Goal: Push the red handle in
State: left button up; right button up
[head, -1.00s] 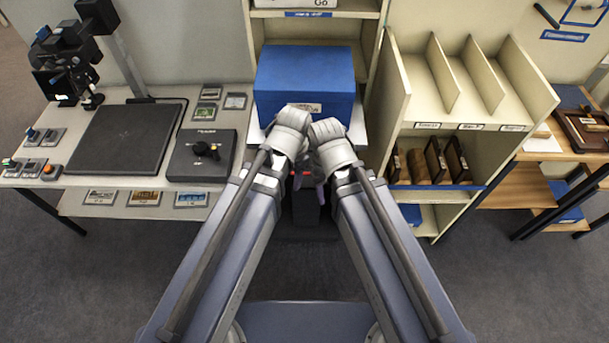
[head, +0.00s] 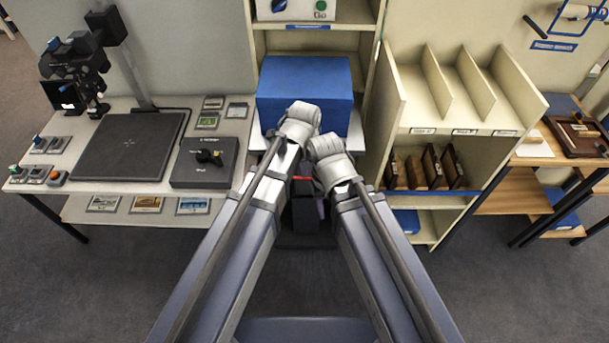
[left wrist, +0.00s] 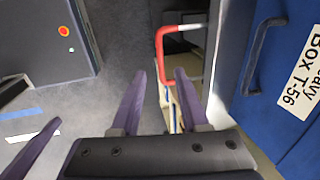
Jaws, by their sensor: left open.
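The red handle (left wrist: 176,32) is a bent bar with pale ends in the left wrist view, beside a pale shelf edge. My left gripper (left wrist: 159,76) is open, its two purple fingers pointing toward the handle. The handle's lower part lies just past and between the fingertips in the picture; I cannot tell whether they touch. In the head view my left wrist hides most of the gripper. A small red patch shows between my wrists there, but I cannot tell what it is. My right gripper's fingers are hidden in the head view; one purple finger at lower left in the wrist view may be its.
A large blue box (head: 305,88) sits on a shelf ahead; its label (left wrist: 302,75) and blue handle show in the left wrist view. A divided cream shelf (head: 470,105) stands at right. A table (head: 75,190) with a dark pad stands at left.

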pick_arm(q)
jog(key=f+b, duration=0.3)
jog(key=w+f+b, duration=0.1)
jog(key=f+b, duration=0.2)
jog(key=f, duration=0.1)
jog(key=shift+w+f+b, duration=0.1)
jog(key=shift+w+b, duration=0.1)
jog(key=shift+b, duration=0.15)
jog(key=shift+c, duration=0.4)
grip_shut()
dwell(0.7)
